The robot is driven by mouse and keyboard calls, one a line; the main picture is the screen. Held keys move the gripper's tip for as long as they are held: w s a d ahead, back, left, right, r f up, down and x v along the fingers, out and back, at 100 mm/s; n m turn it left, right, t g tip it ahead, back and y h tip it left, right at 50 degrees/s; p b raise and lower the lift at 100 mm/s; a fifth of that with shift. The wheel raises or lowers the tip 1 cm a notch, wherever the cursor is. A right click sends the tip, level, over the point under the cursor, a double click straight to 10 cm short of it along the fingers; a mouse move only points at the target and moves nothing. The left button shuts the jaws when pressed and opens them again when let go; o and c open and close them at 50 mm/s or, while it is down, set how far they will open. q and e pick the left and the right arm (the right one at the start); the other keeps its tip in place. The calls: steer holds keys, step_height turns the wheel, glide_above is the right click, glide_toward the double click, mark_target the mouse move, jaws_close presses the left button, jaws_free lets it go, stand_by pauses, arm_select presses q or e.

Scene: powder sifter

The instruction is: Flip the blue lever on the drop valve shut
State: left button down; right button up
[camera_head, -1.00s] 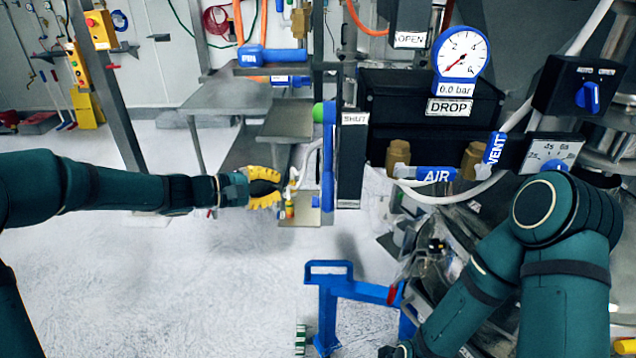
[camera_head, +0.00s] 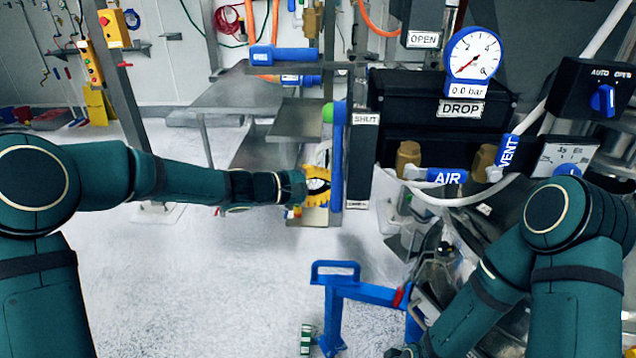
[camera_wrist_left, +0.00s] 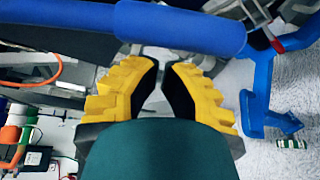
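The blue lever (camera_head: 337,155) hangs as a long vertical bar left of a black plate, beside the SHUT label (camera_head: 366,119). An OPEN label (camera_head: 423,39) sits higher up, and the DROP label (camera_head: 461,108) is right of it, under the gauge. My left gripper (camera_head: 322,186), with yellow fingers, is at the lever's lower part, just left of it. In the left wrist view the lever (camera_wrist_left: 180,27) crosses above the fingertips. The fingers (camera_wrist_left: 163,66) are a little apart with nothing between them; they look clear of the lever.
A pressure gauge (camera_head: 472,54) reads about zero. Blue AIR (camera_head: 446,176) and VENT (camera_head: 508,150) handles are on the right. A blue frame (camera_head: 340,290) stands below. Grey shelves (camera_head: 235,95) are behind the gripper. Floor space at lower left is clear.

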arm_select(q)
steer(key=shift+s+d+r, duration=0.15)
steer(key=shift+s+r, duration=0.05)
steer(key=shift+s, duration=0.35)
